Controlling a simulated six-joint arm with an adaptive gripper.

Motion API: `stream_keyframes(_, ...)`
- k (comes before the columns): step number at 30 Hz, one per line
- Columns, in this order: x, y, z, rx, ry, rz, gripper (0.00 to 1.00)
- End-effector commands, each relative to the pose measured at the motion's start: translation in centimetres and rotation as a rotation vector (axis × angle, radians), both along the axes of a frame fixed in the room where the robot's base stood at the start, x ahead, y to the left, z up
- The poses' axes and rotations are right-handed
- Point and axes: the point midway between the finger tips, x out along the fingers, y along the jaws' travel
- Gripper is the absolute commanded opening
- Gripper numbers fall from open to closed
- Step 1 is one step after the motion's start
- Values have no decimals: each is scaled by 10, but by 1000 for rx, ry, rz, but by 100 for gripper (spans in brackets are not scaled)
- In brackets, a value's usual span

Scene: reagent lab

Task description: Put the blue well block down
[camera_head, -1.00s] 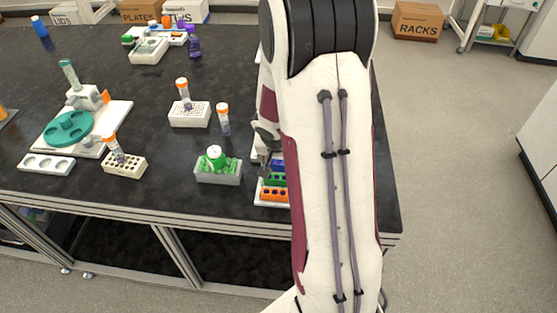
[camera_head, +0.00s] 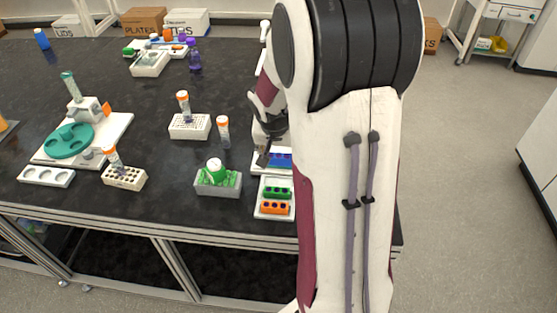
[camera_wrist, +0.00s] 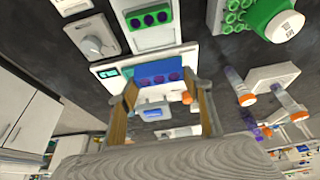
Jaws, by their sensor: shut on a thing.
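The blue well block (camera_head: 280,159) is in my gripper (camera_head: 264,158), in the head view at the right part of the bench, partly hidden by my arm. In the wrist view the blue block (camera_wrist: 158,72) shows dark round wells and lies between the two fingertips of my gripper (camera_wrist: 167,86). It is over or on a white device (camera_wrist: 112,70) with a small teal display. I cannot tell whether it touches the device.
A white rack (camera_head: 262,209) with a green block (camera_head: 277,193) and an orange block (camera_head: 275,208) lies just in front. A grey tub (camera_head: 218,190) with green contents stands to the left. Tube racks (camera_head: 188,132) stand farther left.

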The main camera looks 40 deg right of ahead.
Motion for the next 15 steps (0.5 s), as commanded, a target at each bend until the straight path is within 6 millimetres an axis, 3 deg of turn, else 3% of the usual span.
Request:
stream_keyframes(6,0,0,15,0,-2,-1,26)
stream_keyframes(15,0,0,18,1,-1,-1,26)
